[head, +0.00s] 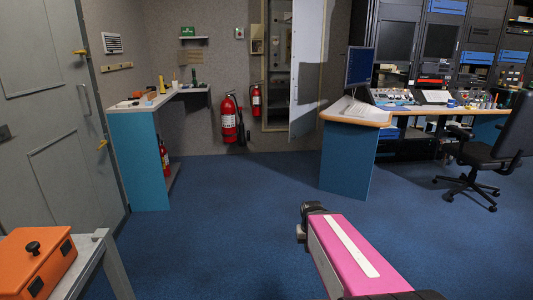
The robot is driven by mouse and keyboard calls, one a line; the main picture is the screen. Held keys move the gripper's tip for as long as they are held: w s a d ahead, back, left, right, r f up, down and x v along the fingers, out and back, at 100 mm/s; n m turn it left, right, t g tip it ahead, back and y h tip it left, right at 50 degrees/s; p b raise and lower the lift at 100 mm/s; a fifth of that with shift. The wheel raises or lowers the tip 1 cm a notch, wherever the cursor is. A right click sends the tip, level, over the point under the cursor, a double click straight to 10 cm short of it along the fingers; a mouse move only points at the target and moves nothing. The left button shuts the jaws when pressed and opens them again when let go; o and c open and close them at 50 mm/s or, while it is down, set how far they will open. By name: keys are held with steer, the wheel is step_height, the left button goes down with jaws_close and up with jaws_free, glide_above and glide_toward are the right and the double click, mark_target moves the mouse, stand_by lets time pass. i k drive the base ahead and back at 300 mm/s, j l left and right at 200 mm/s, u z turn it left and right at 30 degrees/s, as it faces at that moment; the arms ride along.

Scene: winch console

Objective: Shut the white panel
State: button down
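The white panel (307,65) is a tall, narrow door on the cabinet in the back wall. It stands ajar, swung out from the pale cabinet frame (338,50). The dark inside of the cabinet (279,75) shows to its left. The panel's top is cut off by the picture edge, and I see no handle clearly. My pink arm rises from the bottom of the head view. The dark end of it, where my gripper (304,222) is, lies low in the near middle, well short of the panel. The fingers are not clear, so I cannot tell open from shut.
A blue-sided desk (347,160) with a monitor stands right of the panel. Fire extinguishers (229,120) hang left of the cabinet. A blue side counter (137,170) is at left, an orange box (35,262) near left, an office chair (490,155) at right. The middle blue carpet is clear.

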mark_target(308, 19)
steer(key=i, duration=3.6)
steer(key=i+j+z, duration=0.2)
steer(key=i, duration=0.4)
steer(key=i+z, duration=0.25)
steer(key=i, duration=0.35)
